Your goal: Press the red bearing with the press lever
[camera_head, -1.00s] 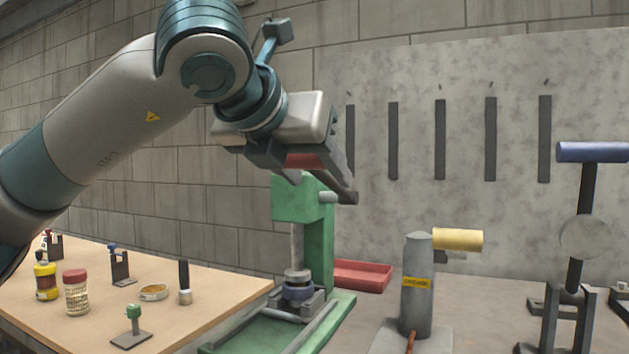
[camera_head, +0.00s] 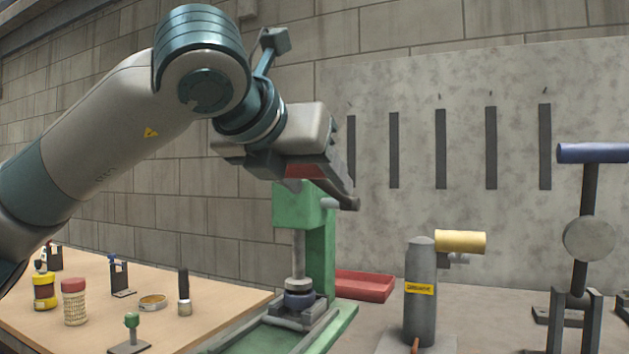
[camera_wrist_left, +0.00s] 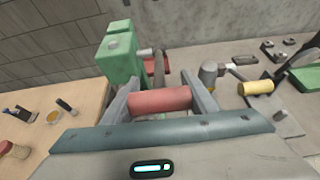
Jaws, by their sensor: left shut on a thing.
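The green press (camera_head: 291,208) stands at the bench edge, with a grey ram (camera_head: 298,250) pointing down. A dark blue ring-like piece (camera_head: 299,300) sits under the ram on the press base; I cannot make out a red bearing there. My left gripper (camera_head: 315,180) is above the press, shut on a red cylindrical handle (camera_head: 303,171). In the left wrist view the red handle (camera_wrist_left: 160,100) lies crosswise between the fingers, and a dark bar (camera_wrist_left: 160,66) runs from it toward the press, apparently the press lever. My right gripper is not in view.
A wooden table (camera_head: 210,305) at left holds jars and small stands. A red tray (camera_head: 365,286) lies behind the press. A grey post with a yellow cylinder (camera_head: 460,242) and a stand with a blue cylinder (camera_head: 592,153) are at right.

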